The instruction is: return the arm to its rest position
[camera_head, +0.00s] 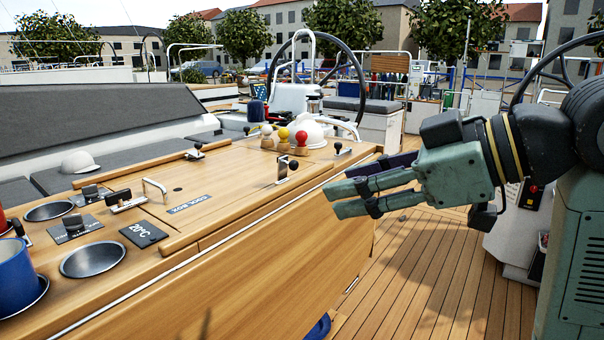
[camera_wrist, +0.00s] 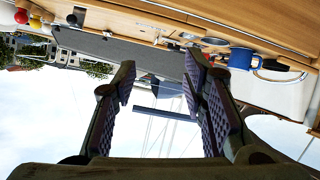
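My gripper (camera_head: 345,190) is held out level at the right in the head view, over the deck and beside the wooden cockpit table (camera_head: 270,245). It points left toward the table and touches nothing there. In the wrist view my gripper (camera_wrist: 160,85) shows its two ridged fingers spread well apart.
On the table are a blue mug (camera_head: 14,275), cup holders (camera_head: 93,260), a cool box lid (camera_head: 185,200), a black latch (camera_head: 288,167) and red, yellow and white knobbed pieces (camera_head: 284,136). A steering wheel (camera_head: 318,75) stands behind. Teak deck (camera_head: 420,265) lies open below my arm.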

